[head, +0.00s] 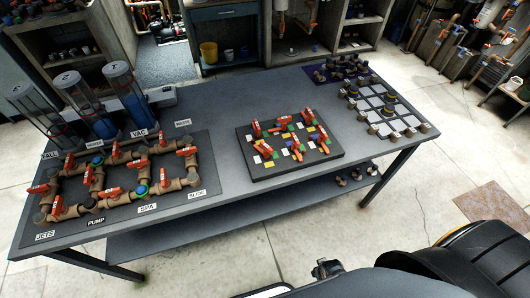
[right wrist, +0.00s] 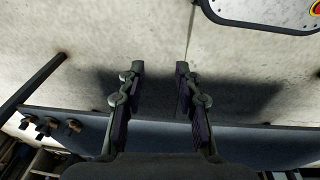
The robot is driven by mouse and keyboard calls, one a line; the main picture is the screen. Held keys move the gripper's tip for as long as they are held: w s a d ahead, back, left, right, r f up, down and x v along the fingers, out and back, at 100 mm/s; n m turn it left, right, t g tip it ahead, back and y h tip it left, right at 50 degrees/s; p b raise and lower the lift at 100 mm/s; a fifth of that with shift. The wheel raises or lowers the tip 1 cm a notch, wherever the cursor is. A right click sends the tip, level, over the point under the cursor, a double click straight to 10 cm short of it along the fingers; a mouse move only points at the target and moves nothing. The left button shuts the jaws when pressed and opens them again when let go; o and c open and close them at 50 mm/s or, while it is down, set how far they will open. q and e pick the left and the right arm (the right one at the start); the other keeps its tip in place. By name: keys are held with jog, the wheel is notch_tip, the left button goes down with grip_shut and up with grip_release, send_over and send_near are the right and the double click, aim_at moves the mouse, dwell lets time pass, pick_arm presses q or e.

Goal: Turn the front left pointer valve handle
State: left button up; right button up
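A dark square board (head: 290,165) lies on the table in the head view. It carries several red pointer valve handles among small coloured tags. The front left pointer handle (head: 263,149) sits near the board's left front part and is slanted. Another red handle (head: 256,128) stands behind it. My right gripper (right wrist: 158,85) shows in the right wrist view, with its two fingers apart and nothing between them. It hangs over pale floor, off the board. A small dark part at the head view's bottom edge may belong to it. My left gripper is not in view.
A pipe manifold (head: 120,180) with red handles and clear cylinders fills the table's left side. A pad with fittings (head: 385,108) lies at the right. A lower shelf (head: 240,210) runs under the tabletop (head: 215,130). Bare tabletop lies between the manifold and the board.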

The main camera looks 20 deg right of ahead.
jog(key=w+a+r+t+b, duration=0.15)
jog(key=w+r+b, duration=0.25)
jog(key=w+r, duration=0.4)
jog(key=n+t+y+b, duration=0.5)
jog(key=t+y, duration=0.2)
jog(key=t, duration=0.2)
send_near(267, 146)
jog(key=b+x, duration=0.2)
jog(key=shift+w+f+b, duration=0.15)
jog(key=shift+f+b, duration=0.05)
jog(key=shift+b, duration=0.15)
jog(key=shift+x, duration=3.95)
jog(key=shift+r, duration=0.15)
jog(key=shift+c, duration=0.4)
grip_shut()
